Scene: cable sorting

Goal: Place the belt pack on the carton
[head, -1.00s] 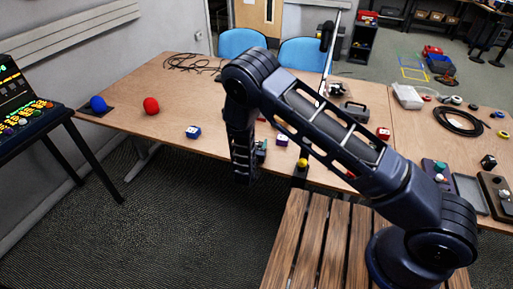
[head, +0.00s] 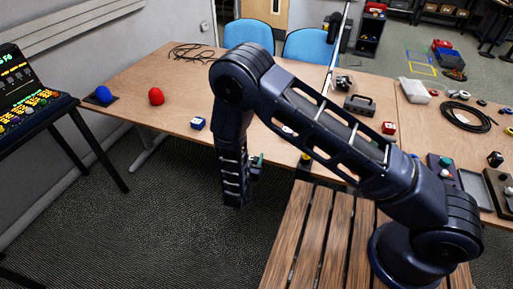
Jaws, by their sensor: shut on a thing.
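My gripper (head: 254,172) is at the low end of my arm, in front of the table's near edge and above the carpet. The wrist link covers much of it. It is shut on a small dark thing with a green part, apparently the belt pack (head: 259,160); its shape is mostly hidden. I cannot pick out a carton with certainty. Small boxes stand on the table (head: 150,93): a blue and white one (head: 198,124) left of my arm and a red and white one (head: 388,127) to the right. A white one behind my arm is partly hidden.
A red ball (head: 156,96) and a blue ball (head: 103,94) sit at the table's left end. A black cable coil (head: 468,117) and a clear bin (head: 413,91) are at the right. A slatted wooden surface (head: 300,235) is near my arm's base. The table's left part has bare room.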

